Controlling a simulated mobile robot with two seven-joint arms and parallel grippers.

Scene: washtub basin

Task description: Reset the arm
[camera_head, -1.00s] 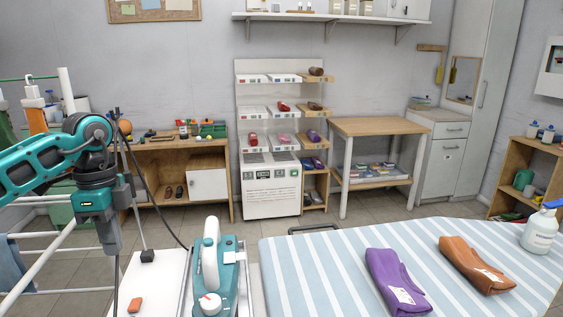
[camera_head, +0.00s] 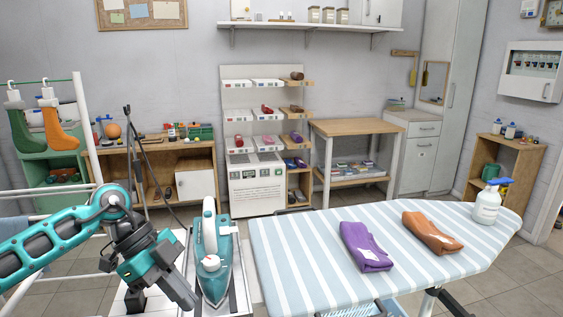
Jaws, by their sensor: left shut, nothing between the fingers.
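My left arm comes in from the left in the head view, teal and dark grey. Its gripper (camera_head: 184,297) points down and to the right, shut and empty, just left of the iron. The teal and white iron (camera_head: 212,258) stands on a grey tray (camera_head: 241,290) on the white surface. The gripper looks close to the iron, but I cannot tell the exact gap. My right gripper is not in view.
A striped ironing board (camera_head: 290,265) stands to the right, with a folded purple cloth (camera_head: 364,246), a folded brown cloth (camera_head: 432,231) and a spray bottle (camera_head: 488,203). A drying rack with green and orange socks (camera_head: 60,128) stands at left. Floor beyond the board is clear.

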